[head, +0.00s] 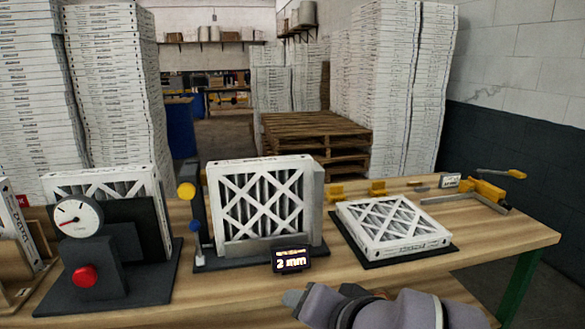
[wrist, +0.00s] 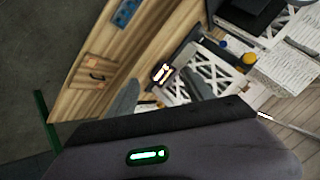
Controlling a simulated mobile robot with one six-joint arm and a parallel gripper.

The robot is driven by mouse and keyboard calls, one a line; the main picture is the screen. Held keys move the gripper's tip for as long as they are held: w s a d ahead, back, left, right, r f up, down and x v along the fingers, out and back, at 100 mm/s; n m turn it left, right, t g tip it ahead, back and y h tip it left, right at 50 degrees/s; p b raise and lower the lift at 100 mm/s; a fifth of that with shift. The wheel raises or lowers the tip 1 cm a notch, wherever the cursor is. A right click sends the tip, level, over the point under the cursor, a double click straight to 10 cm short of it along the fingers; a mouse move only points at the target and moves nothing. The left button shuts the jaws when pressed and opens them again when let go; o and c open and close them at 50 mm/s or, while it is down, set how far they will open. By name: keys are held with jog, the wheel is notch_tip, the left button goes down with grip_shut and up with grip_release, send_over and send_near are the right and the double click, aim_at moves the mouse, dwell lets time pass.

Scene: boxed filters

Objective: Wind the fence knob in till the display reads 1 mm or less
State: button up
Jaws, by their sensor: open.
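The display (head: 292,260) reads 2 mm and stands at the front of a dark fixture base (head: 215,262). It also shows lit in the wrist view (wrist: 162,73). A white framed filter (head: 260,205) stands upright in that fixture. In the wrist view, my gripper (wrist: 160,95) is open and empty.
A dial gauge (head: 76,216) with a red button (head: 85,276) stands left of the fixture. A flat filter (head: 393,223) lies on a black mat to the right. A yellow clamp (head: 483,190) sits at the bench's right end. Stacked cartons and pallets (head: 315,135) stand behind.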

jog(key=s+d+f+g+h, duration=0.1)
jog(key=s+d+f, duration=0.2)
jog(key=s, duration=0.3)
jog(key=s+d+f+g+h, duration=0.1)
jog(key=s+d+f+g, duration=0.1)
jog(key=s+d+f, duration=0.1)
jog(key=s+d, duration=0.1)
jog(key=s, duration=0.1)
jog(key=shift+s+d+g, duration=0.25)
jog(key=shift+s+g, duration=0.05)
jog(key=shift+s, duration=0.05)
jog(key=shift+w+r, duration=0.1)
jog(key=shift+r, duration=0.05)
